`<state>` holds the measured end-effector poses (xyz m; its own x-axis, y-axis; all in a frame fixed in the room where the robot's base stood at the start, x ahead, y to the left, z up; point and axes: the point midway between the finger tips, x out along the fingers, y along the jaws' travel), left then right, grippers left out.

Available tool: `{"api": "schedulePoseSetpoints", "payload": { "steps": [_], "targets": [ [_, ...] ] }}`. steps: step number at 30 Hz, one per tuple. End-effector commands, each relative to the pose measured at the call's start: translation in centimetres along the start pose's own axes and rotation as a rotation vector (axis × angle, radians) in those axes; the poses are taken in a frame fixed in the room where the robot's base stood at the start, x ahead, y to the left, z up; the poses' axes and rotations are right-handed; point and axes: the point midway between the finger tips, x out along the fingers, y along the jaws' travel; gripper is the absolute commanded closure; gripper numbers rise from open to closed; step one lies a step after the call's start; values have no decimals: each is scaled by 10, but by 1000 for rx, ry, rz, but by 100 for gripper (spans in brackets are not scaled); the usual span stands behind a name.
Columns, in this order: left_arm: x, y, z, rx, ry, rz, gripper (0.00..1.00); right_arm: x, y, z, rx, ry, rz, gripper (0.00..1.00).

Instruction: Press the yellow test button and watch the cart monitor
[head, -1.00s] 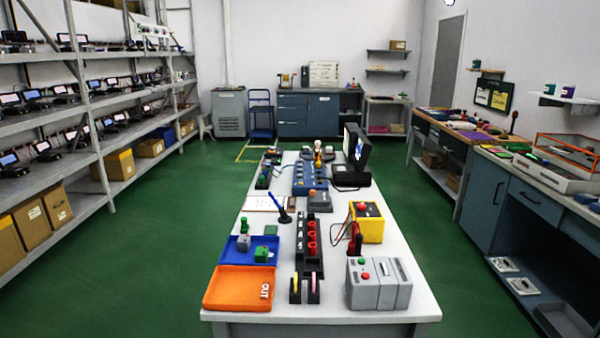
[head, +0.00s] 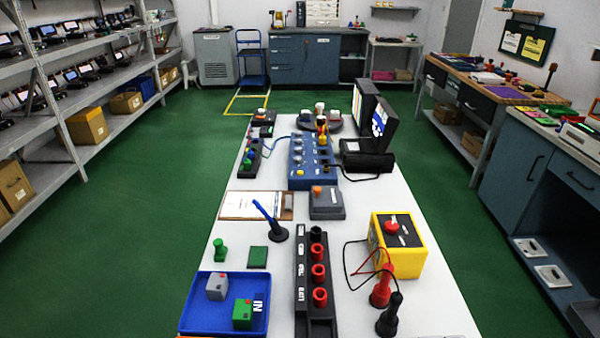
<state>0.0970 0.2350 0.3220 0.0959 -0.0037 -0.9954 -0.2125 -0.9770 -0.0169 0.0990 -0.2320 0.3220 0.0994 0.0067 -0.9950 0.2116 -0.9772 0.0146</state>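A blue control box (head: 310,178) stands on the long white table, towards its far half. A small round yellow button (head: 300,173) is on its top near the front left, and another yellow piece (head: 323,140) shows at its far right. A dark monitor (head: 382,122) stands behind it to the right, turned partly sideways, with a lit white and blue screen whose content is too small to read. I cannot tell whether this is the cart monitor. Neither of my grippers is in view.
Nearer on the table (head: 360,208) are a grey box with an orange button (head: 326,203), a yellow box with a red knob (head: 398,245), red and black probes, a dark rack (head: 316,285) and a blue tray (head: 203,323). Green floor (head: 130,215) is free along the left side.

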Motion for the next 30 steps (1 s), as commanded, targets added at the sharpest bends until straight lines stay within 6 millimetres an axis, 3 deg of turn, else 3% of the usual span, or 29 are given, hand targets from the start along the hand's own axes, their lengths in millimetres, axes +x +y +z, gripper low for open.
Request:
{"api": "schedulePoseSetpoints", "payload": {
  "steps": [7, 18, 30],
  "targets": [
    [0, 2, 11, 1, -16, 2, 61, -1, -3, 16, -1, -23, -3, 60],
    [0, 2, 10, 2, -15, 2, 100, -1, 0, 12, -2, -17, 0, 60],
    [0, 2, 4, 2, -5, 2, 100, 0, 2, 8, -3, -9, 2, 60]
  ]
}}
